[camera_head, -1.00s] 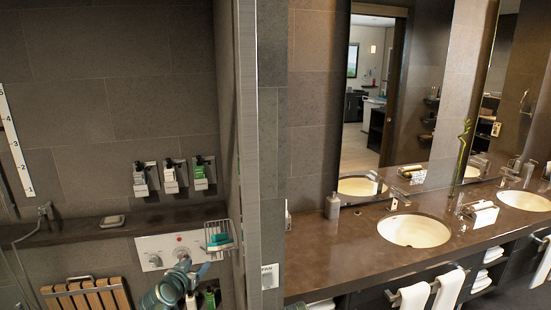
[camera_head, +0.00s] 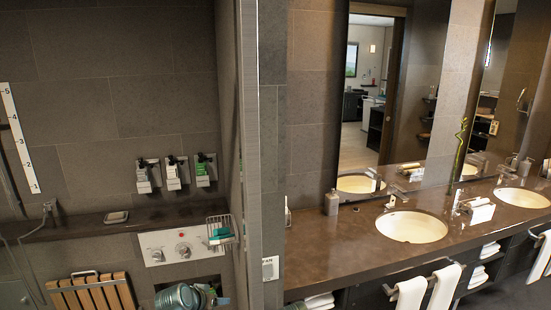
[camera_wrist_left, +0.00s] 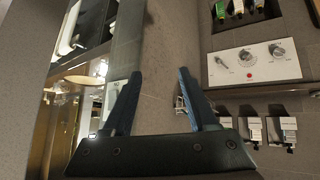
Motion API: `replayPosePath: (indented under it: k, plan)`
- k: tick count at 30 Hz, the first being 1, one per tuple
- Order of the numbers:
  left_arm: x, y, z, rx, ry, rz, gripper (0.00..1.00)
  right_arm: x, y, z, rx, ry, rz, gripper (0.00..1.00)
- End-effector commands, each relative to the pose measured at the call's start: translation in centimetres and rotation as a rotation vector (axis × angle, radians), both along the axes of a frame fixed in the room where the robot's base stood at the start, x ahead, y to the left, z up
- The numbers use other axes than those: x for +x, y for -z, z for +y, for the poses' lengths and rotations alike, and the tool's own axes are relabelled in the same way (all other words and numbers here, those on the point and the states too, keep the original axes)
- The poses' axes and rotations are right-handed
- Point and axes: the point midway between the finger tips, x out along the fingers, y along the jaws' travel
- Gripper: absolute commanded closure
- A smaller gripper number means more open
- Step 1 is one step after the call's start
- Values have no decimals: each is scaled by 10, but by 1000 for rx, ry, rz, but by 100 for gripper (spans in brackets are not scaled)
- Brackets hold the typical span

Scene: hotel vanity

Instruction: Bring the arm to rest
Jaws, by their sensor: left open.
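My left arm (camera_head: 180,297) shows at the bottom edge of the head view, in front of the wall below the shower control panel. Its gripper cannot be made out clearly there. In the left wrist view my left gripper (camera_wrist_left: 158,74) is open, its two dark fingers apart with nothing between them. That view appears turned over, with the wall and panel beyond the fingers. My right gripper is in neither view.
The control panel (camera_head: 183,246) and a wire basket (camera_head: 221,233) with a teal item are close above the arm. A wooden slatted seat (camera_head: 92,293) is to the left. A partition edge (camera_head: 250,160) separates the shower from the vanity counter (camera_head: 340,242).

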Motion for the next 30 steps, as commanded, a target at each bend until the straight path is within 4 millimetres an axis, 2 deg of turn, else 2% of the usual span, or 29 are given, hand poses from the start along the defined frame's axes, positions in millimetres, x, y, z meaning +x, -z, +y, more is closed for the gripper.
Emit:
replayPosePath:
  k: [6, 9, 15, 16, 21, 27, 30]
  plan:
    - [-55, 37, -16, 44, -16, 298, 41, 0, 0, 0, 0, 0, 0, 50]
    - [-84, 50, -16, 86, -54, 444, 41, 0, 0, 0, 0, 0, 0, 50]
    - [-140, 64, -8, 193, -173, 692, 41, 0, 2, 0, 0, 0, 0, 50]
    - [-141, 78, -17, 201, -146, 688, 41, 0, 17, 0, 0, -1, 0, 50]
    - [-156, 112, -55, 269, -51, 707, 41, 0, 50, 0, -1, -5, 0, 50]
    - [-179, 148, -94, 354, 56, 728, 41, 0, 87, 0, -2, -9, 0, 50]
    - [-188, 158, -108, 387, 94, 734, 41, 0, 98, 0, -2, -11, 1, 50]
